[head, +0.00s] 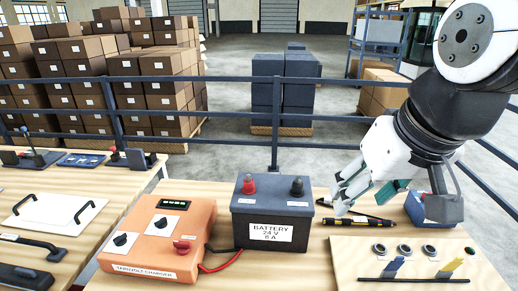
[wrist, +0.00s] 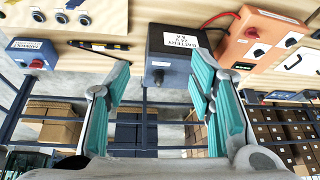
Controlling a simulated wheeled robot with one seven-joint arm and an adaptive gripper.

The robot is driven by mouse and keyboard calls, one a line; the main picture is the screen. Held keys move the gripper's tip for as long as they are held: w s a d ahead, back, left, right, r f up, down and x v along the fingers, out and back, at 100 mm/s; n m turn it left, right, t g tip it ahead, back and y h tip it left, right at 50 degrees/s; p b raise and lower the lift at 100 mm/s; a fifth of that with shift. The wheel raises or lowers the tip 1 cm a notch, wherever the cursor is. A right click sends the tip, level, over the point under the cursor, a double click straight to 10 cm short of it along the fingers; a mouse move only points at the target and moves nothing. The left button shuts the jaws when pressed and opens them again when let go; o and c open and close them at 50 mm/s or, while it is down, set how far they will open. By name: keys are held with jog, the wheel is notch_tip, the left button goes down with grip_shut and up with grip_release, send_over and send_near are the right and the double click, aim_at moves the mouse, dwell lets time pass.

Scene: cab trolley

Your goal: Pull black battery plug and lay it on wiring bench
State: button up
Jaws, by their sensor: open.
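The black battery plug (head: 297,186) stands upright on the right side of the top of the dark blue battery (head: 269,218), labelled 24 V. The red plug (head: 249,184) stands on the left side. My gripper (head: 346,195) is open and empty, right of the black plug and apart from it. In the wrist view my gripper (wrist: 160,70) frames the battery (wrist: 178,40) and the black plug (wrist: 157,77) between its teal-padded fingers. The red plug there seems hidden behind a finger. Two wooden benches show; no label tells which is the wiring bench.
An orange charger (head: 160,240) stands left of the battery, with red and black leads between them. A pen (head: 345,221), a control panel (head: 405,262) and a blue box (head: 416,208) are at right. The left bench (head: 150,183) holds handles and switches. Railings run behind.

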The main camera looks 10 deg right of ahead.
jog(key=w+g, duration=0.1)
jog(key=w, duration=0.8)
jog(key=m+g, duration=0.2)
jog(key=g, duration=0.2)
send_over(299, 178)
jog(key=f, duration=1.2)
jog(key=shift+s+b, duration=0.35)
jog(key=shift+b, duration=0.05)
jog(key=shift+w+a+f, duration=0.1)
jog(key=shift+w+f, duration=0.2)
jog(key=shift+f, duration=0.05)
jog(key=shift+f, duration=0.15)
jog(key=shift+f, duration=4.35)
jog(key=shift+b, duration=0.35)
